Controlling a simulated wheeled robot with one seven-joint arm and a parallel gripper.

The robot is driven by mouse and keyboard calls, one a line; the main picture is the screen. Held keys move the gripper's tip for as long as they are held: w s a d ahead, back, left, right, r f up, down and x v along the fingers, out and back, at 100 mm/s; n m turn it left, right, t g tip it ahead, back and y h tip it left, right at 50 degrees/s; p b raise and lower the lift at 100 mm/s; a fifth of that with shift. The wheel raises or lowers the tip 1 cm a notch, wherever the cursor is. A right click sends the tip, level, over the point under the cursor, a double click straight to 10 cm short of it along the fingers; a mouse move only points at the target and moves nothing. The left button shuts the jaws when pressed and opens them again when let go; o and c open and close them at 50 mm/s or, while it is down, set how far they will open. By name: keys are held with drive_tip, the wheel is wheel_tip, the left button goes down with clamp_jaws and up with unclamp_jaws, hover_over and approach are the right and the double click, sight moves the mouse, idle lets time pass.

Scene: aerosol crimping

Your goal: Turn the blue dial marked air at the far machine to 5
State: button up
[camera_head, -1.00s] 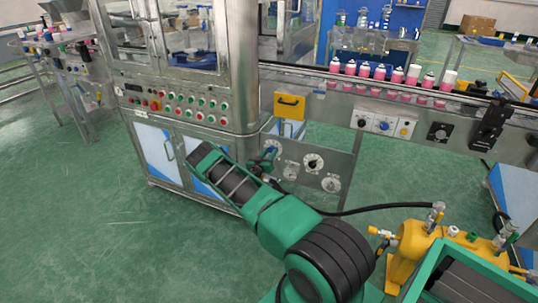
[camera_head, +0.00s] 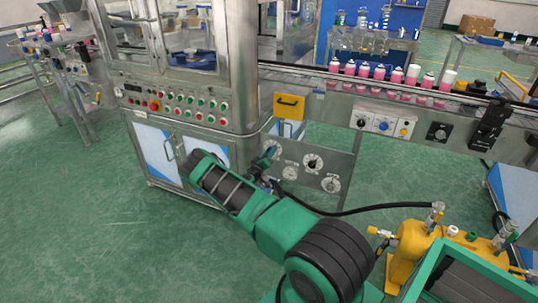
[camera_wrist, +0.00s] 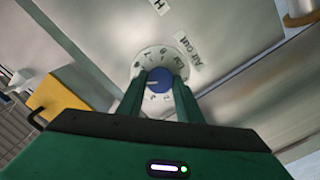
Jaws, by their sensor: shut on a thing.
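The blue dial (camera_wrist: 159,80) sits on a white round scale (camera_wrist: 160,62) on a grey metal panel, beside a label that seems to read "Air cut" or "Air out". My gripper (camera_wrist: 158,92) is shut on the dial, one green finger on each side. A white pointer mark on the dial points to the left in the wrist view; the numeral it meets is too small to read surely. In the head view my gripper (camera_head: 263,160) reaches the same dial (camera_head: 271,148) at the panel's left, partly covering it.
Other dials (camera_head: 313,162) share the panel to the right and below. A yellow box (camera_head: 289,105) juts out just above. The conveyor with pink and white cans (camera_head: 380,72) runs above right. A black hose and yellow machine (camera_head: 405,255) stand near my arm.

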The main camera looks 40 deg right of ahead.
drive_tip(key=shift+w+a+f, duration=0.1)
drive_tip(key=shift+w+a, duration=0.3)
drive_tip(key=o, duration=0.9)
drive_tip(key=shift+c, duration=0.2)
drive_tip(key=shift+o, duration=0.9)
drive_tip(key=shift+s+d, duration=0.15)
drive_tip(key=v, duration=1)
drive_tip(key=shift+s+a, duration=0.15)
drive_tip(key=shift+a, duration=0.2)
drive_tip(key=shift+f, duration=0.1)
